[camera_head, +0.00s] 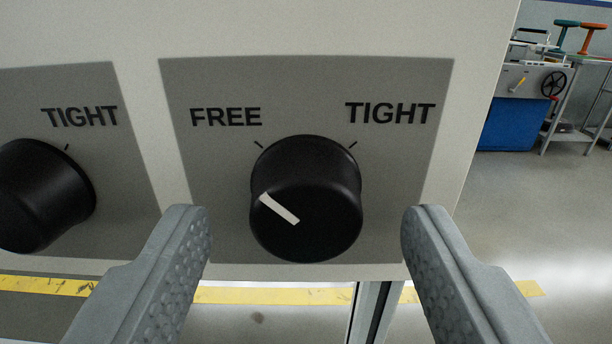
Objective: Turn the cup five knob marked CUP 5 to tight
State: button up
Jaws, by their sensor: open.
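A black round knob (315,215) sits on a grey label plate (215,190) in the middle of the view. The plate reads FREE at upper left and TIGHT at upper right, each with a tick mark. The knob's white pointer line slants to the upper left, toward the FREE side. No CUP 5 marking shows in this view. My gripper (305,215) is open, with one grey finger to the left of the knob and one to the right. Neither finger appears to touch the knob.
Another black knob (45,195) with a TIGHT label stands at the left on the same pale panel (300,28). The panel ends at the right. Beyond it are open floor, a blue-based machine (515,122) and a metal stand (572,105). A yellow floor line runs below.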

jog(key=shift+w, duration=0.55)
jog(key=c, duration=1)
